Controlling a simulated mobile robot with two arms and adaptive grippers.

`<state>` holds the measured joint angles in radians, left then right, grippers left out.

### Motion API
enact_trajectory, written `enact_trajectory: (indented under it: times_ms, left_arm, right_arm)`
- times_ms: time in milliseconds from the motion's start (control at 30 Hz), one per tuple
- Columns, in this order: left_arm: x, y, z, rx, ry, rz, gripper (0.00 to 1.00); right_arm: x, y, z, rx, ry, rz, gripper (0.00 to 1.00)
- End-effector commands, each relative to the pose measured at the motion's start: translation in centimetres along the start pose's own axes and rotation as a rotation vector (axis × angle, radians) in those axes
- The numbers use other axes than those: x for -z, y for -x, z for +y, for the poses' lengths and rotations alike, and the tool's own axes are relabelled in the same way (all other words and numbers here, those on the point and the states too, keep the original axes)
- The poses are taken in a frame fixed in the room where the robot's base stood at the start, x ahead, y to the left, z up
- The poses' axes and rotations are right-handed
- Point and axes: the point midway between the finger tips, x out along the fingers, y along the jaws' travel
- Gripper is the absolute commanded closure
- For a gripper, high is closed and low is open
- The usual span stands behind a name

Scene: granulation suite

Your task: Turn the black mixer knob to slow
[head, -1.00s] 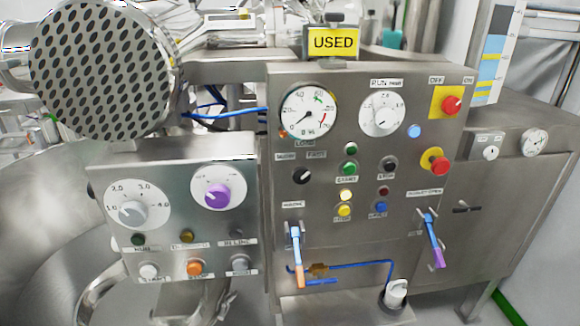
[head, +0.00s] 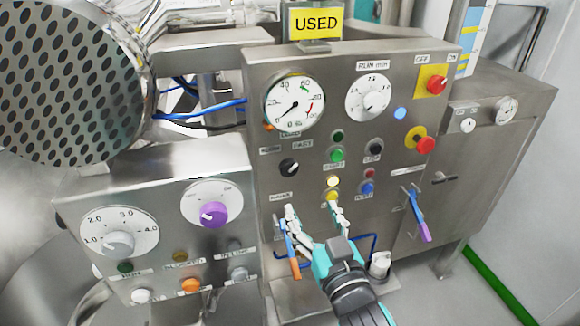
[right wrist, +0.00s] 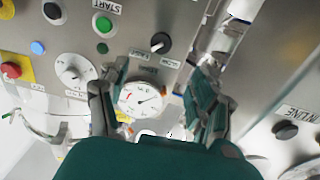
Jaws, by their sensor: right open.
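The black mixer knob (head: 289,167) sits on the steel panel below the big dial. The SLOW label (head: 270,150) is at its upper left and the FAST label (head: 303,145) at its upper right. Its pale mark points to the upper right, toward FAST. My right gripper (head: 312,211) is open and empty in front of the panel, below the knob, with its fingers spread. In the right wrist view the knob (right wrist: 160,43) shows beyond and between the fingers, apart from them. My left gripper is not in view.
Green (head: 336,155) and yellow (head: 332,195) buttons are close right of the knob. A blue-orange lever (head: 292,250) is beside my gripper's left finger. A red emergency button (head: 425,145) is farther right. A purple knob (head: 213,213) is on the lower left panel.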

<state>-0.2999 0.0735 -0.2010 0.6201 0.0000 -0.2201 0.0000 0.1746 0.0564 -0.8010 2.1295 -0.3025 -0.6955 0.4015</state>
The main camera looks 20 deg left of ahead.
Motion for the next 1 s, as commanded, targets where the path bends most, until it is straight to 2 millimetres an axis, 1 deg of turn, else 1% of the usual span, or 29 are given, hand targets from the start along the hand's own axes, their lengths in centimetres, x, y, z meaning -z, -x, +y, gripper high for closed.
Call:
enact_trajectory:
  times_ms: [33,100,400,500,600,700,800,1000]
  left_arm:
    - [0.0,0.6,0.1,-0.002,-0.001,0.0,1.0]
    - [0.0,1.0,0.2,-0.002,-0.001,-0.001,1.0]
    - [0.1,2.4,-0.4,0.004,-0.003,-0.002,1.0]
    - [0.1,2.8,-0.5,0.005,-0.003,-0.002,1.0]
    - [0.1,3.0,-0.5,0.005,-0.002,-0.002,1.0]
    - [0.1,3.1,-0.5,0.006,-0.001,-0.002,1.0]
    - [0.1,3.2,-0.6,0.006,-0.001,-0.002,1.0]
    - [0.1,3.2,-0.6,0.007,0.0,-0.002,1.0]
  right_arm:
    - [0.4,-1.2,0.0,-0.001,0.001,0.0,0.35]
    - [0.4,-2.8,0.0,-0.001,0.001,-0.001,0.35]
    - [0.3,-9.3,0.0,-0.001,0.001,0.0,0.35]
    - [0.3,-11.1,0.0,-0.001,0.001,0.0,0.35]
    - [0.2,-12.5,0.0,-0.001,-0.001,0.0,0.35]
    - [0.1,-13.3,0.0,-0.001,0.0,-0.001,0.35]
    - [0.1,-13.8,0.0,0.0,0.0,0.0,0.35]
    - [0.0,-13.9,0.0,0.0,-0.001,0.0,0.35]
